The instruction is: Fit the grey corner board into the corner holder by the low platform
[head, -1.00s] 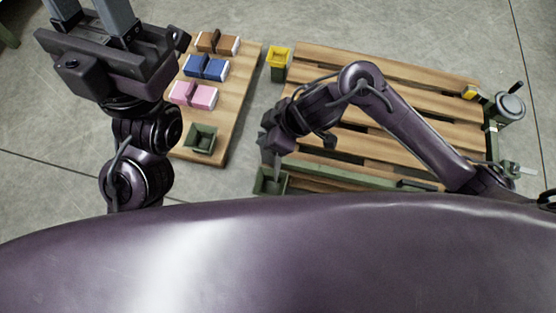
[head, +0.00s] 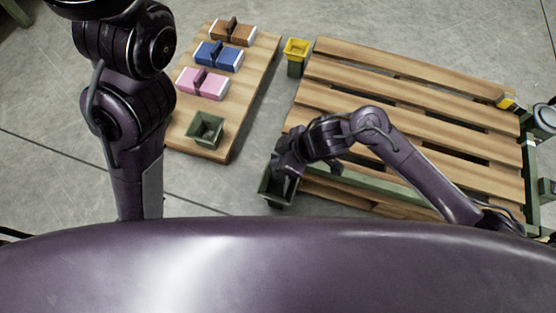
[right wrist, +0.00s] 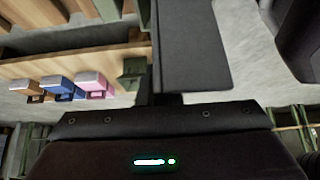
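My right gripper (head: 286,170) points down at the dark green open box (head: 275,192), which I take as the corner holder, at the near left corner of the slatted wooden platform (head: 400,105). The gripper covers part of the box, and I cannot tell whether anything is inside it. In the right wrist view a flat dark grey panel (right wrist: 192,45) stands out from the gripper body (right wrist: 160,140). I cannot tell whether it is a finger or the grey corner board. Whether the fingers are shut is hidden. My left gripper is outside the view.
A wooden board (head: 250,85) to the left bears a brown box (head: 240,33), a blue box (head: 220,57), a pink box (head: 204,84) and a green tray (head: 204,130). A yellow-topped green bin (head: 296,52) stands at the platform's far left corner. Concrete floor lies between.

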